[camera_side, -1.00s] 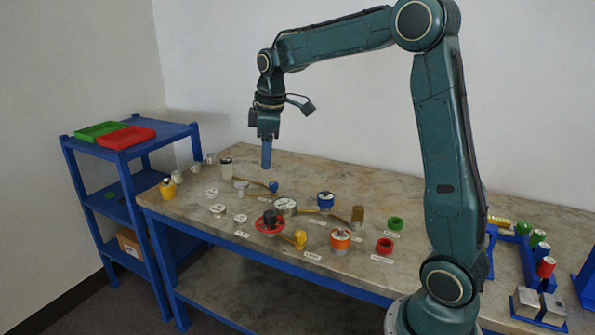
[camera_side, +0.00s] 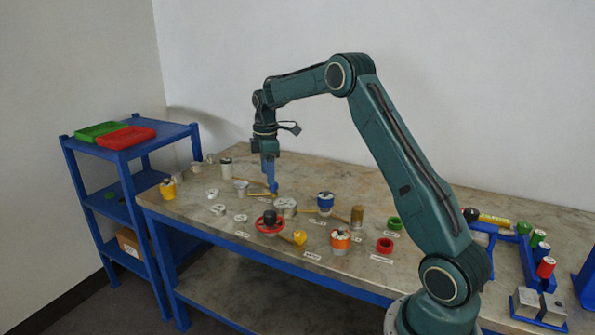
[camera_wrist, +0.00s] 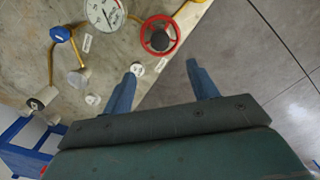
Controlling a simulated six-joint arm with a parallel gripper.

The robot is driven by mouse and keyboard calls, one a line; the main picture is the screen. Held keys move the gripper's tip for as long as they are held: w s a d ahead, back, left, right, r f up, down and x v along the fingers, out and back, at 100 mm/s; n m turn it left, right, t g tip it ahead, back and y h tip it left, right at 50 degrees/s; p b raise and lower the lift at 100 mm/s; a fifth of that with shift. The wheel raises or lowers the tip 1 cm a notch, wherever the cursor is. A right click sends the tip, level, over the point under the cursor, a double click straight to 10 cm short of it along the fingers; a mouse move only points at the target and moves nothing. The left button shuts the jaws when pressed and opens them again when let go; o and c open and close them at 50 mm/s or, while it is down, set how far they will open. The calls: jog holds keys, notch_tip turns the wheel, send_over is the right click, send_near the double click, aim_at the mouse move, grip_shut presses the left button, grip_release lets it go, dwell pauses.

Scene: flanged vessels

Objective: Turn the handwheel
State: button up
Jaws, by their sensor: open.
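The handwheel is a red ring with a dark hub. In the side view the handwheel (camera_side: 270,222) is near the front edge of the table, beside a round gauge. In the wrist view the handwheel (camera_wrist: 159,35) lies beyond my fingertips, roughly in line with the gap between them. My gripper (camera_side: 272,187) points down behind the gauge and to the rear of the wheel in the side view. Its blue fingers are apart and empty in the wrist view (camera_wrist: 163,69). They do not touch the wheel.
The gauge (camera_side: 286,206) stands close to the wheel. Several small fittings are left of my gripper. The table's front edge runs just before the wheel.

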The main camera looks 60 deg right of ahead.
aim_at(270, 212)
jog(key=shift+f, duration=0.1)
notch_tip(270, 212, down, 14)
jog(key=shift+r, duration=0.2)
dwell(0.5)
jog(key=c, duration=1)
